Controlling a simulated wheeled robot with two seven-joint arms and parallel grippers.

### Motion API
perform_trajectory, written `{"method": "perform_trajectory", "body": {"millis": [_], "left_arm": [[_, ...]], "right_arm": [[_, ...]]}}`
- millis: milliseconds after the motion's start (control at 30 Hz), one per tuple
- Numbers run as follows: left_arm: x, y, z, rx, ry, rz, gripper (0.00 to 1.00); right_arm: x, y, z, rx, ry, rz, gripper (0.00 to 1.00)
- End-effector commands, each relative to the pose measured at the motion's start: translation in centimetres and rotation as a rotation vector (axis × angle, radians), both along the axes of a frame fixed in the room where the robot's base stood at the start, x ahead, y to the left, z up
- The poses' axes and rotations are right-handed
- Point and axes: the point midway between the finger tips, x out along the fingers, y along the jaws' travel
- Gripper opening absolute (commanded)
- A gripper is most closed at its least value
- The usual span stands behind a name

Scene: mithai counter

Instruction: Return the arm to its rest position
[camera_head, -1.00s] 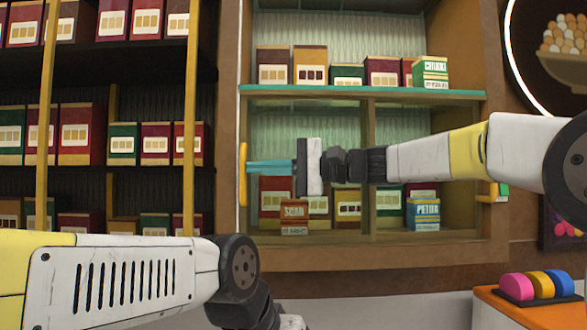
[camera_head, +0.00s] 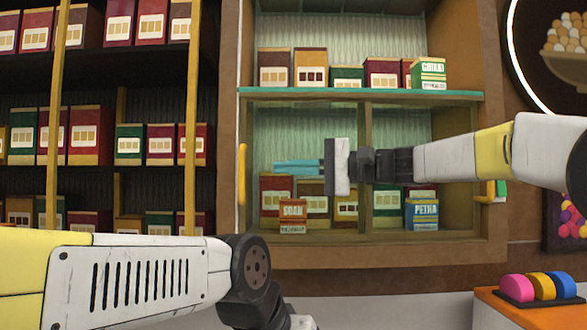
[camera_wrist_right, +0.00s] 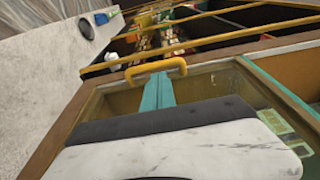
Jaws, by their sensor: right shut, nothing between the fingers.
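My right gripper (camera_head: 298,166) is shut and empty, with its teal fingers pressed together and pointing left in front of the cabinet. It also shows in the right wrist view (camera_wrist_right: 158,92), where its fingertips lie close to a yellow handle (camera_wrist_right: 155,71) in the picture; whether they touch it I cannot tell. In the head view the same handle (camera_head: 242,174) is at the cabinet's left edge, left of and apart from the fingertips. My left arm comes in at the lower left. Its gripper is outside the head view.
The cabinet (camera_head: 362,91) holds several boxes, including a green-and-white one (camera_head: 428,74), an orange one (camera_head: 292,216) and a blue one (camera_head: 421,213). A second yellow handle (camera_head: 487,192) is at right. Tall box shelves (camera_head: 110,100) stand left. An orange counter (camera_head: 505,312) is lower right.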

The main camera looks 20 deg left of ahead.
Motion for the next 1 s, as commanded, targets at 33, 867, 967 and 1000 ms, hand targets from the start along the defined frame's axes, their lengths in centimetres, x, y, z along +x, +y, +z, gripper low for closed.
{"method": "perform_trajectory", "body": {"millis": [33, 867, 967, 1000], "left_arm": [[0.0, 0.0, 0.0, 0.0, 0.0, 0.0, 0.85], [0.0, 0.0, 0.0, 0.0, 0.0, 0.0, 0.85], [0.0, 0.0, 0.0, 0.0, 0.0, 0.0, 0.85], [0.0, 0.0, 0.0, 0.0, 0.0, 0.0, 0.85]], "right_arm": [[0.2, -1.0, 0.0, -0.001, 0.0, -0.004, 0.0], [-1.7, -9.2, -6.3, -0.255, -0.053, -0.103, 0.0], [-3.8, -12.7, -12.2, -0.487, -0.115, -0.201, 0.0], [-4.7, -14.6, -14.6, -0.579, -0.144, -0.24, 0.0]]}}
